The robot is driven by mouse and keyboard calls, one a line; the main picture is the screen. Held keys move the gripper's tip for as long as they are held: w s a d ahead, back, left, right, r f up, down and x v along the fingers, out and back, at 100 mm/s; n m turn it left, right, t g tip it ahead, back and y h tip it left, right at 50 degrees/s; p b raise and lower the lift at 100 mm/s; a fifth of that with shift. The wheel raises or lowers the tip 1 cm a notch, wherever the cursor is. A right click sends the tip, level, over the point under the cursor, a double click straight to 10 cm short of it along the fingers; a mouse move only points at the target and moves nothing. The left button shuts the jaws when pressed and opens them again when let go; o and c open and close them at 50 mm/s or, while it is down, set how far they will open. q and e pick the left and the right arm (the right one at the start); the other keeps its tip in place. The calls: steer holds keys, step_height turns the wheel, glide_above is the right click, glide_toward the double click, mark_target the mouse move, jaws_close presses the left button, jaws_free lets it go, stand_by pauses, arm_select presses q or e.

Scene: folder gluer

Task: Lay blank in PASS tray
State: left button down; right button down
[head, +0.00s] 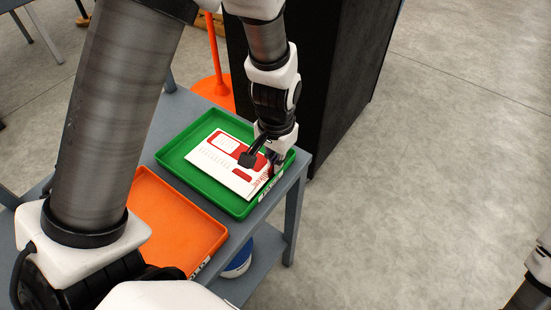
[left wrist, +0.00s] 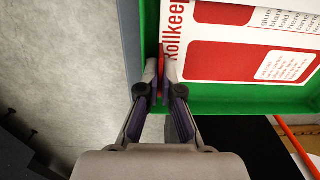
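The blank (head: 222,163), a flat white carton with red panels and printing, is over the green tray (head: 171,157) in the head view, within its walls. I cannot tell whether its whole face touches the tray floor. The green tray carries a small white label on its front right wall, too small to read. My left gripper (head: 272,165) is at the blank's right edge. In the left wrist view, its fingers (left wrist: 161,75) are closed together at the edge of the blank (left wrist: 203,62), with a thin red strip between them. My right gripper is out of view.
An orange tray (head: 176,222) with a label lies beside the green one on the grey table (head: 294,178). A blue-and-white container (head: 238,264) sits on the lower shelf. A black cabinet (head: 335,75) stands behind.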

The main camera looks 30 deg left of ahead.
arm_select(q)
steer(key=c, duration=1.2)
jaws_free()
steer(key=shift+a, duration=0.15)
steer(key=shift+c, duration=0.2)
steer(key=shift+o, duration=0.2)
steer(key=o, duration=0.7)
steer(key=shift+r, duration=0.15)
